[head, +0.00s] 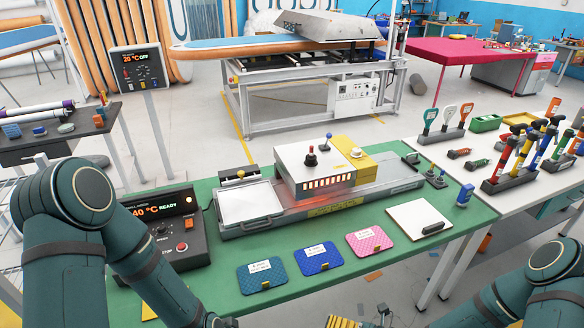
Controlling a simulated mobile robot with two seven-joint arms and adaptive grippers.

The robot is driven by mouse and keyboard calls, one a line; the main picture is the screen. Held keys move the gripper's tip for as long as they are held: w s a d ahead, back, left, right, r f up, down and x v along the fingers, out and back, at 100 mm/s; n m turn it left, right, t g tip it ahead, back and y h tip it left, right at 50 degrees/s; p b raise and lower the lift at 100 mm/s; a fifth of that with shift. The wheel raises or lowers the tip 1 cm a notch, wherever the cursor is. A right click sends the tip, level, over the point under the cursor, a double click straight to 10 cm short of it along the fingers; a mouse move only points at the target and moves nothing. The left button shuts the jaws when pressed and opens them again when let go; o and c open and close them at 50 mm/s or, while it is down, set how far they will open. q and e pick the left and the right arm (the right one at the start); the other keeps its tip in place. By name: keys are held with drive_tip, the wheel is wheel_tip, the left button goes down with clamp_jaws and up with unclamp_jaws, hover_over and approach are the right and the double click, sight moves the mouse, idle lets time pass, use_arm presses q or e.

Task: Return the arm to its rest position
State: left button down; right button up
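My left arm (145,255) comes in at the left, bent at a large round joint. Its forearm runs down and right, out of the bottom edge. My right arm (535,290) shows in the lower right corner and also runs out of the bottom edge. Neither gripper's fingers can be seen, so what they hold, if anything, is hidden. The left forearm passes in front of the left end of the green-topped bench (330,275) and close to the black control box (170,235), which reads 40 °C READY.
A heater machine (318,168) with a tray (250,203) stands on the bench. Blue (262,274), dark blue (318,259) and pink (369,241) patches and a white board (418,218) lie in front. A white table (545,180) with tool racks is at right.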

drive_tip(key=s+a+f+n+g+h+b, duration=0.15)
drive_tip(key=s+f+n+g+h, duration=0.3)
drive_tip(key=n, duration=0.55)
drive_tip(key=s+f+n+g+h+b, duration=0.1)
drive_tip(key=s+f+n+g+b, duration=0.15)
drive_tip(key=s+n+g, duration=0.55)
use_arm(q)
wheel_tip(320, 180, down, 8)
drive_tip(key=b, duration=0.2)
drive_tip(key=shift+b, duration=0.35)
use_arm(e)
drive_tip(key=w+f+n+t+h, duration=0.1)
drive_tip(key=w+n+t+h, duration=0.3)
drive_tip(key=n, duration=1.5)
drive_tip(key=w+t, duration=0.3)
drive_tip(key=t, duration=0.1)
drive_tip(key=shift+d+f, duration=0.25)
drive_tip(key=shift+f, duration=0.15)
